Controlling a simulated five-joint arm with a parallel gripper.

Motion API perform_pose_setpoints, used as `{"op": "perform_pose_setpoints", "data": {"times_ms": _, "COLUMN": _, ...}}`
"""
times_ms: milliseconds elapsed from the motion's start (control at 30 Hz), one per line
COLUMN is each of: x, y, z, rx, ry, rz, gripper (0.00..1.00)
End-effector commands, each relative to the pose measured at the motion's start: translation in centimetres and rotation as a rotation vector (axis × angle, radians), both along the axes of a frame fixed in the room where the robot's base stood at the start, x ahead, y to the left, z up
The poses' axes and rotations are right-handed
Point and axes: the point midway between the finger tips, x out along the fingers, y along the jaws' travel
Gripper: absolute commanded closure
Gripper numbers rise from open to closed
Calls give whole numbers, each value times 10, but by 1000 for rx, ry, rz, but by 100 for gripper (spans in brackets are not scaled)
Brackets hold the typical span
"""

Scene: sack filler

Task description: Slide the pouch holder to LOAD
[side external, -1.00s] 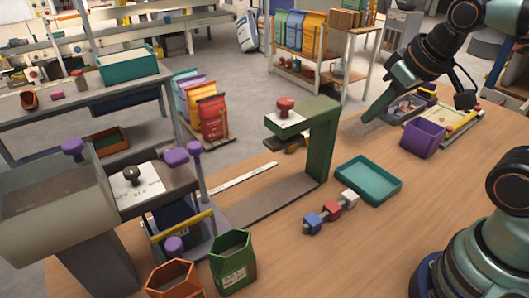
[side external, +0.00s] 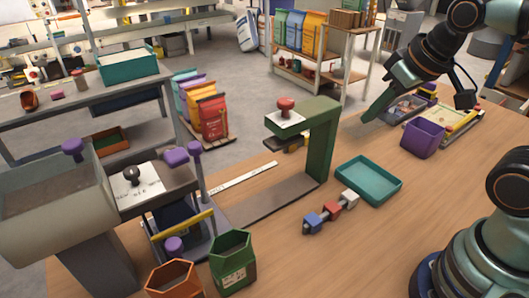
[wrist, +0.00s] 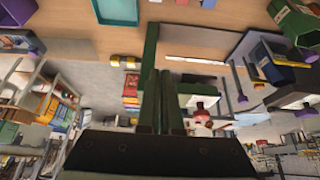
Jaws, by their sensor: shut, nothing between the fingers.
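The pouch holder (side external: 183,228) is a dark blue-grey frame with a yellow front bar and purple knobs. It stands at the left, under and beside the filler's spout. A pale strip with small marks (side external: 236,181) runs along the table to its right; I cannot read the marks. My gripper (side external: 371,116) is at the right, past the green post, far from the holder and pointing down-left. Its green fingers are together and empty; they also show in the wrist view (wrist: 160,75).
A green C-shaped stand (side external: 320,150) with a red knob (side external: 286,105) stands between my gripper and the holder. A teal tray (side external: 345,180), colored blocks (side external: 332,211) and a purple bin (side external: 423,138) are on the table. Green (side external: 233,268) and orange (side external: 174,281) cups stand in front.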

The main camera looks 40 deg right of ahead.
Motion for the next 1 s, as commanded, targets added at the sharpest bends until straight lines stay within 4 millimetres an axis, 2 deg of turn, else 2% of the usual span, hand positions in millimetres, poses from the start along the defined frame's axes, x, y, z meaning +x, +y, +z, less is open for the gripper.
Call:
{"op": "perform_pose_setpoints", "data": {"times_ms": 33, "x": 0, "y": 0, "z": 0, "rx": 0, "ry": 0, "rz": 0, "gripper": 77}}
{"op": "perform_pose_setpoints", "data": {"times_ms": 133, "x": 1, "y": 0, "z": 6, "rx": 0, "ry": -3, "rz": 0, "gripper": 39}}
{"op": "perform_pose_setpoints", "data": {"times_ms": 167, "x": 1, "y": 0, "z": 10, "rx": 0, "ry": -3, "rz": 0, "gripper": 33}}
{"op": "perform_pose_setpoints", "data": {"times_ms": 400, "x": 1, "y": 0, "z": 52, "rx": 0, "ry": -5, "rz": 0, "gripper": 33}}
{"op": "perform_pose_setpoints", "data": {"times_ms": 767, "x": 55, "y": 29, "z": 42, "rx": 7, "ry": -171, "rz": 86, "gripper": 33}}
{"op": "perform_pose_setpoints", "data": {"times_ms": 867, "x": 74, "y": 43, "z": 39, "rx": 15, "ry": -239, "rz": 119, "gripper": 33}}
{"op": "perform_pose_setpoints", "data": {"times_ms": 1000, "x": 104, "y": 72, "z": 36, "rx": 33, "ry": -368, "rz": 181, "gripper": 33}}
